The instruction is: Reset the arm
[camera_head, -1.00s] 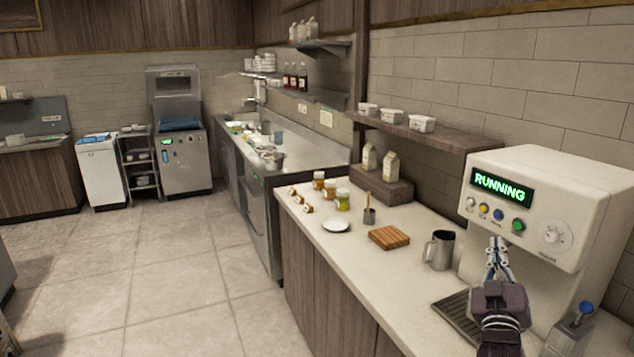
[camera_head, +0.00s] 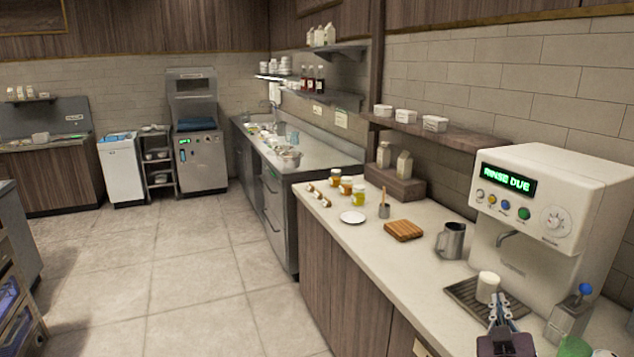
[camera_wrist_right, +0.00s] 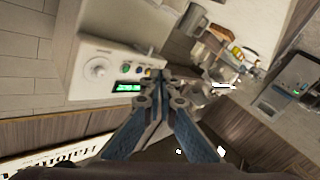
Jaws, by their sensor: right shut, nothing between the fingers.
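My right gripper (camera_head: 497,308) is at the lower right of the head view, in front of the coffee machine's drip tray. Its fingers are shut with nothing between them. It also shows in the right wrist view (camera_wrist_right: 160,85), with its fingertips together. The white coffee machine (camera_head: 553,200) stands on the counter, and its display (camera_head: 508,179) reads "RINSE DUE". A white cup (camera_head: 487,287) stands on the drip tray (camera_head: 466,293), just beyond the gripper and apart from it. My left gripper is in neither view.
A metal pitcher (camera_head: 451,241), a wooden board (camera_head: 404,230) and a white plate (camera_head: 352,217) are on the counter (camera_head: 400,270). A blue-knobbed device (camera_head: 568,318) stands right of the gripper. The floor (camera_head: 190,280) at left is open.

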